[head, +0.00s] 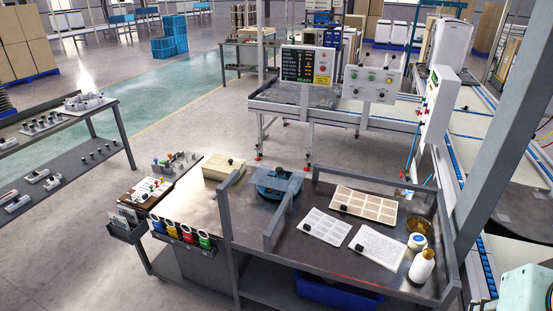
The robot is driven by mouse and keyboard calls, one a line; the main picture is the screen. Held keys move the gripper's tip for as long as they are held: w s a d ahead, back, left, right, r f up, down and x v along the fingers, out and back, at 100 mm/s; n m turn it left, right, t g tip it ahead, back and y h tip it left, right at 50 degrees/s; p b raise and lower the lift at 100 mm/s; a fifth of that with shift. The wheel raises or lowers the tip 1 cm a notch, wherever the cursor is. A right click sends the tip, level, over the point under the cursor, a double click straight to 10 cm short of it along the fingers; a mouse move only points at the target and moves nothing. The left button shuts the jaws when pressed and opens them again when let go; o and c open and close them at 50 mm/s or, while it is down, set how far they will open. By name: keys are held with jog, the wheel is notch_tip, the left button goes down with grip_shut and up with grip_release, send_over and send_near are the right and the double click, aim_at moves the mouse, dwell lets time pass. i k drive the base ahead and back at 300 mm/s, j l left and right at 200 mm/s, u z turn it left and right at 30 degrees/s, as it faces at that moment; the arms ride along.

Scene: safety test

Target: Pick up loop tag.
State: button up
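I cannot single out the loop tag for certain at this size. Several small coloured items, blue, yellow, red and green with pale round parts, sit in a row of dark holders (181,234) on the bench's front left edge. A blue device with a clear top (277,183) stands near the bench's middle.
The metal bench (318,256) has raised grey rails around its right part. A beige box (223,167) sits further left.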

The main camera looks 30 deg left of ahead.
aim_at(172, 230)
jog(key=u, duration=2.15)
jog(key=i+j, duration=0.25)
jog(key=i+j+z, duration=0.4)
jog(key=j, duration=0.25)
jog(key=z, duration=3.95)
